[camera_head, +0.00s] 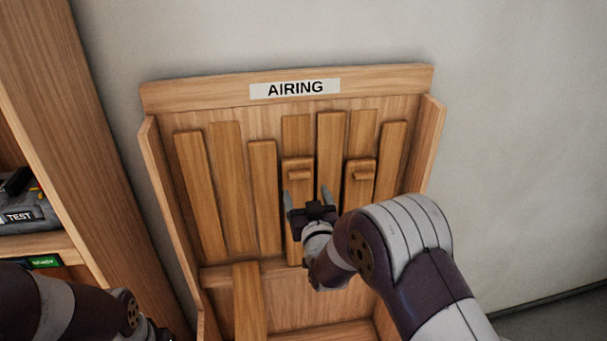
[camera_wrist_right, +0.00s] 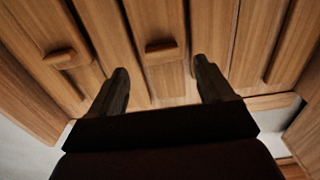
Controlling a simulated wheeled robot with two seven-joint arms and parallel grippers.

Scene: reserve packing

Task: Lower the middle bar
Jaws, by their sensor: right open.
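The wooden rack labelled AIRING (camera_head: 295,88) stands against the wall. The middle bar (camera_head: 299,163) is a vertical wooden slat with a small peg-like handle; my right arm partly covers its lower part. My right gripper (camera_head: 309,196) is open, its fingertips just below the handle, one toward each side of the bar. In the right wrist view the handle (camera_wrist_right: 165,47) shows between and beyond the open fingers (camera_wrist_right: 162,80), with nothing held. My left arm shows at the lower left; its gripper is out of view.
A similar bar with a handle (camera_head: 361,176) is to the right. Plain slats (camera_head: 231,190) fill the left of the rack. Another bar (camera_head: 248,305) hangs lower, in front of the cross rail. A shelf (camera_head: 45,246) with a TEST-labelled item (camera_head: 22,215) stands at left.

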